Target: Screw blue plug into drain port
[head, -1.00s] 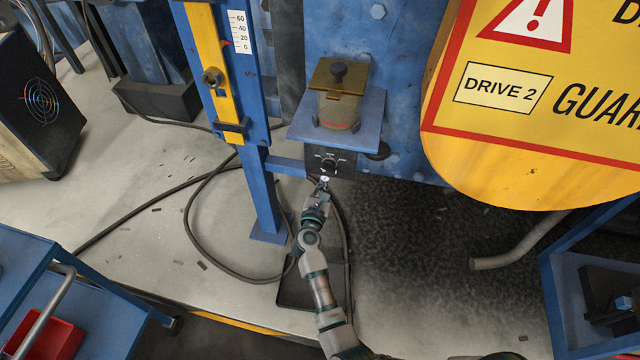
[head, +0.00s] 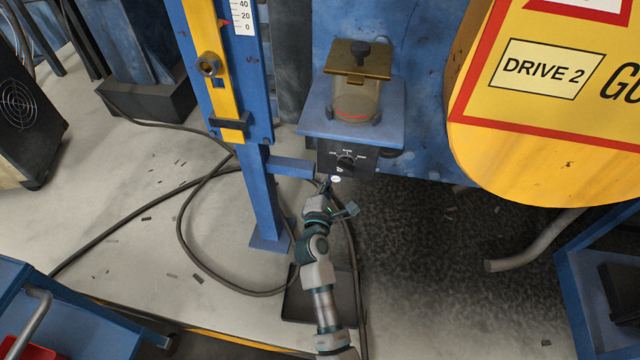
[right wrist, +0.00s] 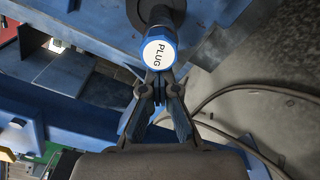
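The blue plug (right wrist: 158,50) has a white round face marked PLUG and shows large in the right wrist view. In the head view its white face (head: 336,180) shows small, just below the black dial box. My right gripper (right wrist: 159,83) has its fingers drawn close together at the plug's lower edge and appears to pinch it; the exact contact is hard to see. The gripper tip also shows in the head view (head: 326,188). A dark round fitting (right wrist: 153,12) lies directly behind the plug, probably the drain port; how deep the plug sits in it is hidden. My left gripper is not in view.
The black dial box (head: 347,159) hangs under a blue shelf (head: 395,105) bearing a clear jar (head: 357,103). A blue post (head: 262,200) stands left of my right arm. A black cable (head: 183,235) loops on the floor. The yellow DRIVE 2 guard (head: 520,150) is at right.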

